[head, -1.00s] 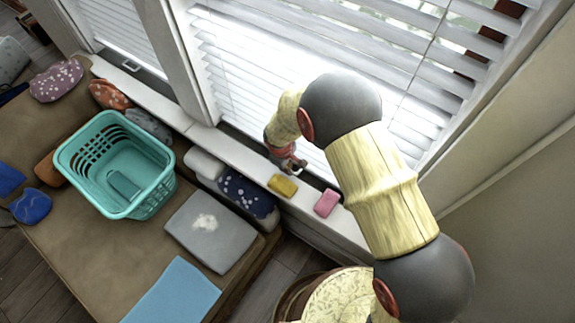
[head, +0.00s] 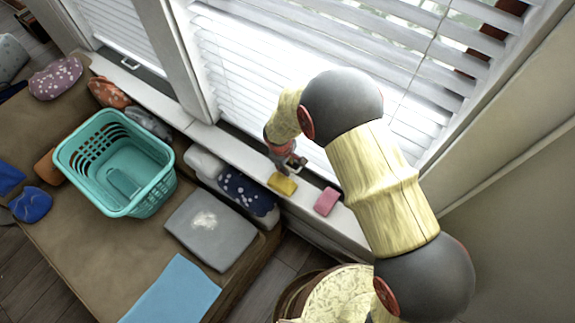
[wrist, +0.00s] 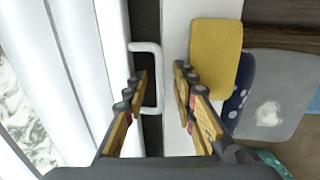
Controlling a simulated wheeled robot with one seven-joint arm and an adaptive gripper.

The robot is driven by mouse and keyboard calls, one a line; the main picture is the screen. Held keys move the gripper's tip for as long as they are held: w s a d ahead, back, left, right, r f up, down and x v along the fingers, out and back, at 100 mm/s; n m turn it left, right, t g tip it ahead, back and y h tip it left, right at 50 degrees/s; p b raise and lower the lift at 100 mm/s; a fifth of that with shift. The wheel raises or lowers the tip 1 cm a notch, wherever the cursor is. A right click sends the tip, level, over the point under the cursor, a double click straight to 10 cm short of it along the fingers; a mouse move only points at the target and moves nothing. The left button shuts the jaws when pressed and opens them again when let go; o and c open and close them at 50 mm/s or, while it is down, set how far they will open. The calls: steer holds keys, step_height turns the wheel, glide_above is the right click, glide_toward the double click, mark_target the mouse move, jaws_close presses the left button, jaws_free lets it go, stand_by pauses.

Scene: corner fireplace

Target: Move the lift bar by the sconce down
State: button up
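A white lift bar (wrist: 158,78), a small U-shaped handle, shows in the wrist view at the foot of the blind (head: 255,75). My gripper (wrist: 160,70) is open, with one finger on each side of the bar's long outer part. The left finger overlaps the handle's opening in the picture; I cannot tell whether it touches. In the head view my gripper (head: 297,165) is low at the window, just above the sill, and my arm hides part of the blind. A second lift bar (head: 131,64) is on the left window's blind. No sconce is in view.
A yellow sponge (head: 282,183) and a pink block (head: 327,201) lie on the white sill (head: 240,161) close to my gripper. Cushions and a teal basket (head: 150,200) are on the brown seat (head: 85,245). A wall (head: 510,225) stands at the right.

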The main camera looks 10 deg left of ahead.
step_height(320, 180, up, 11)
steer(key=s, duration=0.2)
steer(key=shift+a+r, duration=0.15)
steer(key=shift+a, duration=0.25)
steer(key=s+d+r+m+t, duration=0.1)
steer(key=s+d+r+m, duration=0.3)
steer(key=d+r, duration=0.6)
steer(key=s+d+r+m+t, duration=0.1)
steer(key=s+d+r+m, duration=0.4)
steer(key=s+d+r, duration=0.3)
steer(key=s+d+r+m+t, duration=0.1)
steer(key=s+d+r+m, duration=0.3)
steer(key=d+r, duration=0.9)
steer(key=s, duration=0.3)
steer(key=shift+r+m+t+y, duration=0.3)
steer(key=shift+r+t+y, duration=0.05)
steer(key=shift+t+y, duration=0.05)
